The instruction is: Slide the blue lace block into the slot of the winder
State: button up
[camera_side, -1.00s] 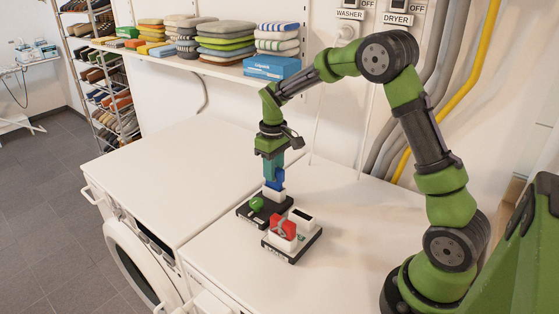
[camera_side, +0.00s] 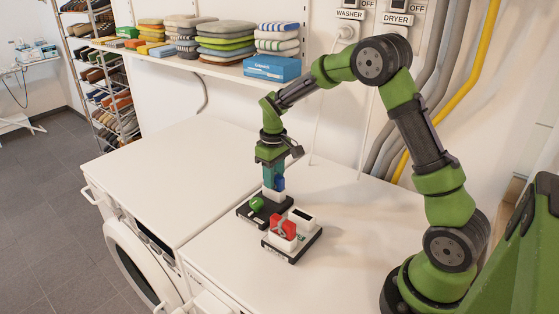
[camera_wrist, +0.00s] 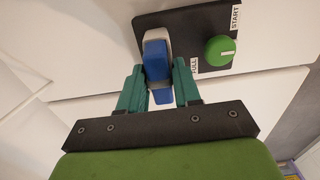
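The winder (camera_side: 249,211) is a black base with a white slotted block (camera_side: 273,195) and a green knob (camera_side: 257,204). My gripper (camera_side: 273,186) is low over the winder. In the wrist view the teal fingers of my gripper (camera_wrist: 159,75) flank the blue block (camera_wrist: 156,62); whether both touch it is unclear.
A second black base (camera_side: 291,254) with a red part (camera_side: 284,227) and white blocks stands close in front, to the right. The white machine top (camera_side: 160,170) is clear to the left. A shelf with folded items and a blue box (camera_side: 272,67) is behind.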

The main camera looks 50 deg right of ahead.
jog(key=o, duration=0.4)
notch_tip(320, 180, up, 17)
dwell(0.5)
dwell(0.5)
jog(key=s+a+m+t+y, duration=0.1)
jog(key=s+a+m+t, duration=0.1)
jog(key=s+a, duration=0.4)
jog(key=s+a+m+t+y, duration=0.1)
jog(key=s+a+t, duration=0.4)
jog(key=s, duration=1)
jog(key=shift+s+a+r+m, duration=0.2)
jog(key=shift+a+r+m, duration=0.2)
jog(key=shift+m, duration=0.1)
